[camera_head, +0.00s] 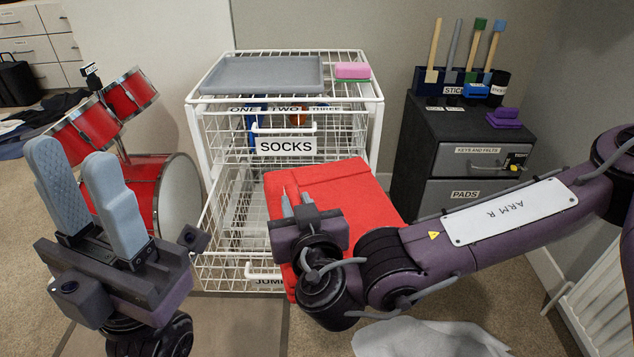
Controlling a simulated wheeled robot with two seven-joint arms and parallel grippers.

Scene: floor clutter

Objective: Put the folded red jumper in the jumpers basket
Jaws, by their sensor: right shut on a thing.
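The folded red jumper (345,187) is a flat red slab in the middle of the view, in front of the right side of the white wire basket unit. My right gripper (296,203) is shut on the jumper near its left part. The jumpers basket (222,262) is the low wire basket, which extends forward; its label, partly hidden, reads "JUM". The jumper overlaps the basket's right part in the picture; I cannot tell whether they touch. My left gripper (88,185) is at the left, fingers upward, apart and empty.
The socks basket (286,146) sits above, with a grey tray (264,75) and a pink-green block (352,71) on top of the unit. Red drums (165,190) stand left. A dark drawer cabinet (455,150) stands right. Pale cloth (425,338) lies on the floor in front.

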